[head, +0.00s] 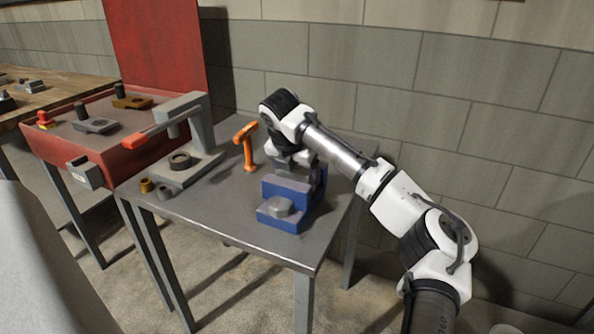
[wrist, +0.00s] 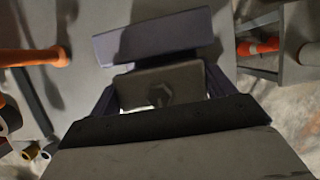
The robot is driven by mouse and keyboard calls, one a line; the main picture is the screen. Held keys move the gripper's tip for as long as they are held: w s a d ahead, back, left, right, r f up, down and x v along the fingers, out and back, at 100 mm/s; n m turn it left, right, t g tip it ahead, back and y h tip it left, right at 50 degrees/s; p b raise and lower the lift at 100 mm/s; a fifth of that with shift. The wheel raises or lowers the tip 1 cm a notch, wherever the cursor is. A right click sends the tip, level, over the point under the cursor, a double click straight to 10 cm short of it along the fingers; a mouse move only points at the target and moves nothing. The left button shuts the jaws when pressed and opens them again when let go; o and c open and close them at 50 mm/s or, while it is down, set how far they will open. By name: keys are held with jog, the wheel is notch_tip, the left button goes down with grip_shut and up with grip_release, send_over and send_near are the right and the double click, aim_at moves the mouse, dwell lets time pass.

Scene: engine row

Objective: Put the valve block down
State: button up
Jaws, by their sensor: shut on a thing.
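My gripper (head: 292,160) is at the end of the arm, over a blue stepped fixture (head: 283,190) on the grey table. In the wrist view, my gripper (wrist: 162,98) is shut on a dark grey block with a dark hexagonal mark, which I take as the valve block (wrist: 150,82). A slate-blue bar (wrist: 152,36), seemingly part of the fixture, lies just beyond it. In the head view the block is mostly hidden by the gripper. I cannot tell whether it touches the fixture.
An orange upright tool (head: 247,146) stands left of the fixture. A grey press with a red handle (head: 190,128) and small brass pieces (head: 146,185) are farther left on the table (head: 232,215). A red bench (head: 130,155) adjoins. The table's front middle is clear.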

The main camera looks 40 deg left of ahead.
jog(key=o, duration=1.3)
